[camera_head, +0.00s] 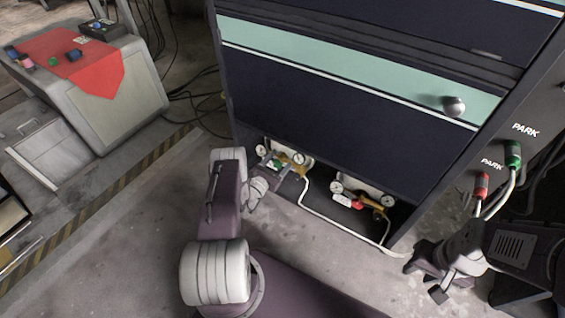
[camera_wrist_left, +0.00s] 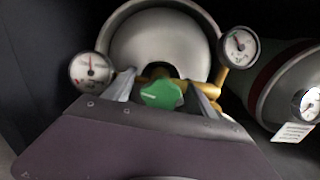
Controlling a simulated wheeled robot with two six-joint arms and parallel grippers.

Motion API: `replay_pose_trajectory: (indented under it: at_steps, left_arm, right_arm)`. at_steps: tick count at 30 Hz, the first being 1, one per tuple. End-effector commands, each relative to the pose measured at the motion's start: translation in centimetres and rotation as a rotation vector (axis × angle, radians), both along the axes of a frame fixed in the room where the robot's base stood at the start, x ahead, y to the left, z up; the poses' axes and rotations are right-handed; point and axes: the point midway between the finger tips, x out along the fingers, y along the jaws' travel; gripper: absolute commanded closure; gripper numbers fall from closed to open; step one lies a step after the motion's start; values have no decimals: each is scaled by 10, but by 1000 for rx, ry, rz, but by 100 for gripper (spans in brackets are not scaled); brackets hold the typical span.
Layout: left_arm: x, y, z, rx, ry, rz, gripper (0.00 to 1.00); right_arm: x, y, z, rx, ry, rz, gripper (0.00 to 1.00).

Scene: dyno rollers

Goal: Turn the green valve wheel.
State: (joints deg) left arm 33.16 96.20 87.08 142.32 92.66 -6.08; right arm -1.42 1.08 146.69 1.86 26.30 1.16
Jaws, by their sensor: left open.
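The green valve wheel (camera_wrist_left: 163,94) is in the middle of the left wrist view, on brass fittings in front of a pale gas cylinder (camera_wrist_left: 160,45). My left gripper (camera_wrist_left: 166,90) is open, with one finger on each side of the wheel. I cannot tell whether the fingers touch it. In the head view, my left gripper (camera_head: 272,172) reaches into the low opening of the dark cabinet, and the green wheel (camera_head: 275,163) is partly hidden there. My right gripper (camera_head: 424,280) is at the lower right, away from the valves; its jaw opening is unclear.
Pressure gauges (camera_wrist_left: 91,69) (camera_wrist_left: 239,46) flank the wheel closely. A second cylinder with a red valve (camera_head: 345,200) stands to the right in the dark cabinet (camera_head: 340,110). A white hose (camera_head: 335,225) runs along the floor. Red and green PARK connectors (camera_head: 481,186) hang at the right.

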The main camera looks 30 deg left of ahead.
Motion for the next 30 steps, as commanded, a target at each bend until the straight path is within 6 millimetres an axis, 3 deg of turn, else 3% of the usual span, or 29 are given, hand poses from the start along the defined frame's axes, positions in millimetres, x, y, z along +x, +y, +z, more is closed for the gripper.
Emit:
replay_pose_trajectory:
  at_steps: [4, 11, 15, 18, 30]
  left_arm:
    - [11, -1, -1, 0, 0, 0, 35]
    - [12, -1, 1, -1, 1, 0, 35]
    - [12, -1, 1, -1, 1, 0, 74]
    - [12, -1, 1, -1, 1, 0, 97]
    - [11, -2, 2, 95, -5, -1, 97]
  right_arm:
    - [0, 0, -8, 0, 0, 0, 64]
    - [0, 0, -7, 0, 0, 0, 64]
    - [0, 0, -7, 0, 0, 0, 64]
    - [0, 0, -7, 0, 0, 0, 64]
    - [0, 0, 0, 0, 0, 0, 64]
